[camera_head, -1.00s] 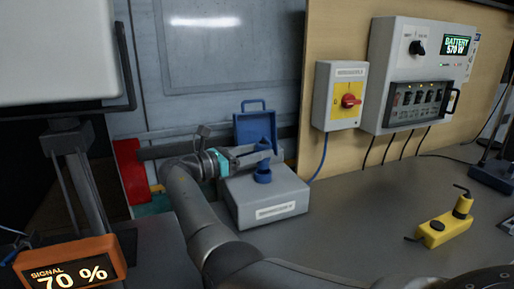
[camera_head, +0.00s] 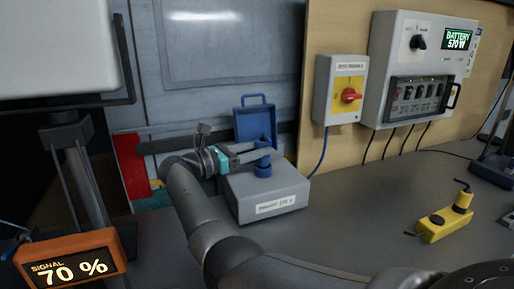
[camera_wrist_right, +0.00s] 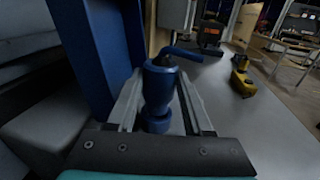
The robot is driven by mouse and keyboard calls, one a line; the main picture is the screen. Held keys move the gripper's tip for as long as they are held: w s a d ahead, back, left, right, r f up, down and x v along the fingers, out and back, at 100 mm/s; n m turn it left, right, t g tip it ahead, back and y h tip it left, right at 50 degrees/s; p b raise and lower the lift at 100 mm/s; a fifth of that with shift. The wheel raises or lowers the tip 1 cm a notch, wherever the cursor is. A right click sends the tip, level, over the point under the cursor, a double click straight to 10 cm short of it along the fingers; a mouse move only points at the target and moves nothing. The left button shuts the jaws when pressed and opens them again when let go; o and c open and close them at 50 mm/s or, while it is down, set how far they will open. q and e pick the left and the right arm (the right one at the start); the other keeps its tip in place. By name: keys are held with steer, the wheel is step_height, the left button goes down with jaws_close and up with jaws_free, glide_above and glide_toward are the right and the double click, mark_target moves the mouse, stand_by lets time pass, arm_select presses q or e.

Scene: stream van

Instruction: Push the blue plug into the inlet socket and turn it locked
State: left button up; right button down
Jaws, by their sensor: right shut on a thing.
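The blue plug (camera_wrist_right: 160,82) is upright between the two fingers of my right gripper (camera_head: 268,156), which is shut on it. In the head view the plug stands over the blue inlet socket (camera_head: 263,171) on top of the grey box (camera_head: 250,195). The raised blue lid (camera_head: 252,115) stands behind it. In the wrist view a blue round part, apparently the socket (camera_wrist_right: 157,123), shows straight below the plug. The fingers hide where they meet, so I cannot tell how deep the plug sits. My left gripper is not in view.
A grey switch box (camera_head: 326,88) with a red knob and a battery panel (camera_head: 415,55) hang on the wooden board. A yellow connector (camera_head: 445,222) lies on the counter at right. An orange signal display (camera_head: 70,258) is at lower left. The counter (camera_head: 350,200) between is clear.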

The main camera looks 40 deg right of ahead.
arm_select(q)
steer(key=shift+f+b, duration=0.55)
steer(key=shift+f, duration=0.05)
arm_select(e)
steer(key=shift+f, duration=1.3)
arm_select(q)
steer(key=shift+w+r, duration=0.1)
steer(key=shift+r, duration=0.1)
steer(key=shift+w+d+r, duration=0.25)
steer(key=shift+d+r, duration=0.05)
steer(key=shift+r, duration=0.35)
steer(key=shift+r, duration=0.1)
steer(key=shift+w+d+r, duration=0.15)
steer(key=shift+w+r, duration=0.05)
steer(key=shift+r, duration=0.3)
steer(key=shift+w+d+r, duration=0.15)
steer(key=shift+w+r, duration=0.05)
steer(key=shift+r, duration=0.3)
